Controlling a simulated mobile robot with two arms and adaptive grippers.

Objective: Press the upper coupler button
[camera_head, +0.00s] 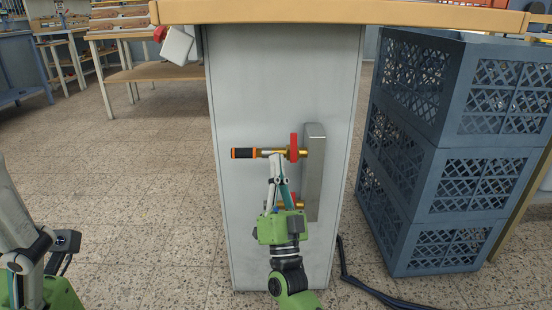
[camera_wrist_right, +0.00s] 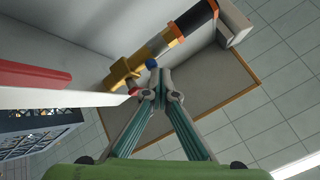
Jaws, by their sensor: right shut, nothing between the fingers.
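The upper coupler (camera_head: 268,153) is a brass fitting with an orange and black hose end, lying level beside a red lever (camera_head: 294,147). In the right wrist view the brass coupler (camera_wrist_right: 124,72) carries a small blue button (camera_wrist_right: 152,64). My right gripper (camera_head: 275,158) is shut and empty, reaching up to the coupler from below. In the wrist view its fingertips (camera_wrist_right: 160,80) are close to the blue button; I cannot tell whether they touch. A lower fitting (camera_head: 299,205) is mostly hidden behind this gripper. Part of my left arm (camera_head: 30,255) shows at the lower left; its jaw state is unclear.
The fittings sit on a grey upright manifold (camera_head: 315,175) on the pale side panel (camera_head: 235,90) under a worktop edge (camera_head: 340,13). Blue crates (camera_head: 425,190) stand stacked at the right. A black hose (camera_head: 365,288) lies on the floor. Tiled floor at left is open.

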